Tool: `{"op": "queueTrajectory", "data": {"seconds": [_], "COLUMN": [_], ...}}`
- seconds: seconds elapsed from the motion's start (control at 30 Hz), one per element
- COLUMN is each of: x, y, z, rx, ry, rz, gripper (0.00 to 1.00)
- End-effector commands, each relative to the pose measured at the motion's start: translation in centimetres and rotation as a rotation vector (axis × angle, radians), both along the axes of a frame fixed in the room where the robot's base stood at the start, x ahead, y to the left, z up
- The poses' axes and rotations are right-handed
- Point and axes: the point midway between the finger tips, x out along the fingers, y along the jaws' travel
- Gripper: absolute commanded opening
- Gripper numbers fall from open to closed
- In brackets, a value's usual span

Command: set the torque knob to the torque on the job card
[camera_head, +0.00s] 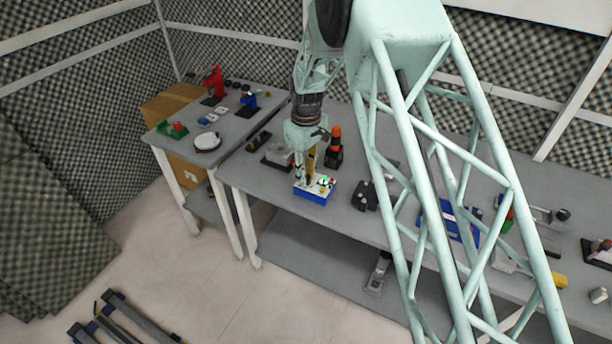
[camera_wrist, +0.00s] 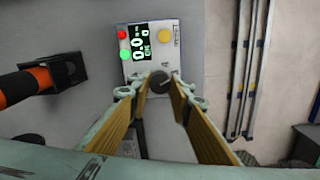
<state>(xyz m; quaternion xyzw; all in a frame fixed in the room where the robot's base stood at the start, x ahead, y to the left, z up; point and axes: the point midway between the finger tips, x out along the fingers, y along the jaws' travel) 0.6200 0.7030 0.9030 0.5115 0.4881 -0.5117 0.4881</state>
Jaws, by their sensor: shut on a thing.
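The torque unit is a white-topped box with a blue base (camera_head: 312,197), near the front edge of the long bench. In the wrist view its white face (camera_wrist: 149,27) carries a lit green display (camera_wrist: 139,42), a red button, a green button, a yellow button and a small printed label too small to read. The dark round torque knob (camera_wrist: 159,83) lies between the yellow-padded fingers of my gripper (camera_wrist: 160,88). My gripper (camera_head: 309,178) is shut on the knob from above. The fingers partly hide the knob and the box's lower part. I cannot make out a job card.
An orange-and-black tool in a dark stand (camera_head: 334,150) is close behind the box; it is at the left in the wrist view (camera_wrist: 30,83). A dark fixture (camera_head: 366,195) stands to the right. A side table (camera_head: 230,130) with several items is at the left.

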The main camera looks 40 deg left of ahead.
Motion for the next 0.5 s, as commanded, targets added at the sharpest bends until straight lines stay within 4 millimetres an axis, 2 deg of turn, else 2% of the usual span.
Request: {"op": "queueTrajectory", "data": {"seconds": [0.2, 0.23, 0.37, 0.5], "x": [0.02, 0.02, 0.02, 0.01], "y": [0.03, 0.03, 0.02, 0.01], "z": [0.05, 0.05, 0.04, 0.02], "rx": [0.001, 0.001, 0.001, 0.000], "ry": [-0.001, -0.001, 0.000, 0.000], "rz": [-0.001, -0.001, -0.001, -0.001], "gripper": [0.09, 0.21, 0.33, 0.33]}}
